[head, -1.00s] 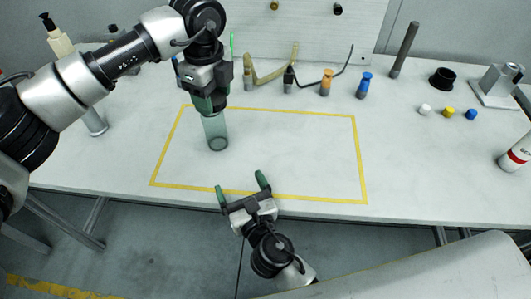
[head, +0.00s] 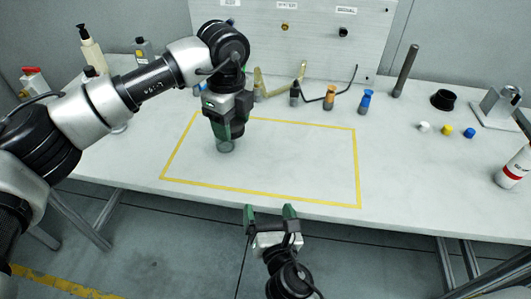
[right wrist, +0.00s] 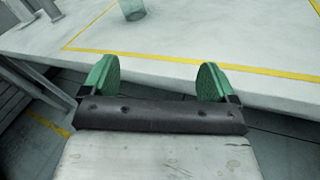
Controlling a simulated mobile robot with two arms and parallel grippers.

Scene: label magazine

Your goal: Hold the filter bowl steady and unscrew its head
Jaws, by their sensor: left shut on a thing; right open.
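The filter bowl (head: 225,146), a clear greenish cylinder, stands inside the yellow outline at its left side. My left gripper (head: 226,128) comes from above and is shut on it; only the bowl's lower end shows below the fingers. The filter head is hidden behind the gripper, so I cannot tell its state. The bowl's lower part also shows at the top of the right wrist view (right wrist: 132,10). My right gripper (head: 270,212) is open and empty, off the table's front edge and well apart from the bowl; its two green fingers show in the right wrist view (right wrist: 157,82).
The yellow outline (head: 357,170) encloses free table surface right of the bowl. Behind it stand an orange-topped piece (head: 332,98) and a blue-topped piece (head: 365,102). Small caps, a black ring (head: 444,100) and a white-and-red can (head: 515,168) are at the right. A pump bottle (head: 92,50) stands back left.

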